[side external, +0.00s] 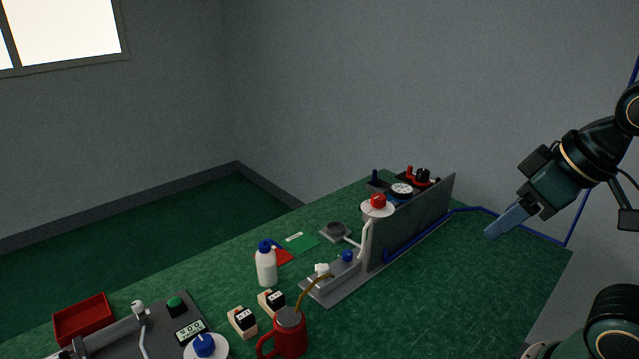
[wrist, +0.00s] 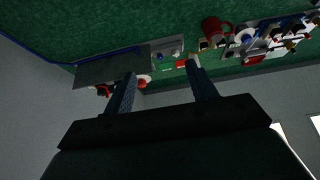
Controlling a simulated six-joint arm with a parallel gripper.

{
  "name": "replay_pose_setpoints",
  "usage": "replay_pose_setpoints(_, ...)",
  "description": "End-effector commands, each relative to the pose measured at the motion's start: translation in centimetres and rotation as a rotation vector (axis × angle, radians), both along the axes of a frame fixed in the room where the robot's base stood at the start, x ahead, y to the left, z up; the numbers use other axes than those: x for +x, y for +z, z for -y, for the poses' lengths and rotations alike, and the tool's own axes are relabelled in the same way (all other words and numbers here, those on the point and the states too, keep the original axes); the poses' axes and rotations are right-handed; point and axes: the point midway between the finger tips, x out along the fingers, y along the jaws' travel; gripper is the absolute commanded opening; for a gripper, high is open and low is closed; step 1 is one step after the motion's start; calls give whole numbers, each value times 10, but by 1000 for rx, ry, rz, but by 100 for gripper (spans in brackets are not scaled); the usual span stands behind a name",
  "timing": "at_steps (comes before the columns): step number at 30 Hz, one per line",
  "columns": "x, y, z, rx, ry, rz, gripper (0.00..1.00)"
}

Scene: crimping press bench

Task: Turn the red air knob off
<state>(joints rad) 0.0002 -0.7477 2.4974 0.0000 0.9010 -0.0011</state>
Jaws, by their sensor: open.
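A red knob (side external: 377,201) sits on a white round top on a curved white post, at the near side of a grey upright panel (side external: 418,222). Red and black parts (side external: 418,177) stand behind the panel, beside a round dial gauge (side external: 401,190). I cannot tell for sure which red part is the air knob. My gripper (side external: 499,226) is in the air right of the panel, apart from everything. In the wrist view my gripper (wrist: 161,68) is open and empty, with the panel (wrist: 105,68) and small red parts (wrist: 103,91) beyond the left finger.
The green bench has a red mug (side external: 289,335), a white bottle (side external: 266,266), a red tray (side external: 84,319) and a press with a green button on its near left. A blue air line (side external: 478,209) runs right from the panel.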

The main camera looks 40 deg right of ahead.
Motion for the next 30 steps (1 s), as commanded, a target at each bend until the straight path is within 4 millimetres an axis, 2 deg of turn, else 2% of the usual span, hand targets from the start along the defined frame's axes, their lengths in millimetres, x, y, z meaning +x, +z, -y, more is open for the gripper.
replay_pose_setpoints(5, 9, 6, 1, -6, 5, -15, 57)
replay_pose_setpoints(11, 34, 23, 6, -23, 19, -55, 57)
replay_pose_setpoints(21, 100, 50, 21, -55, 62, -151, 57)
replay_pose_setpoints(30, 163, 58, 41, -74, 106, -238, 57)
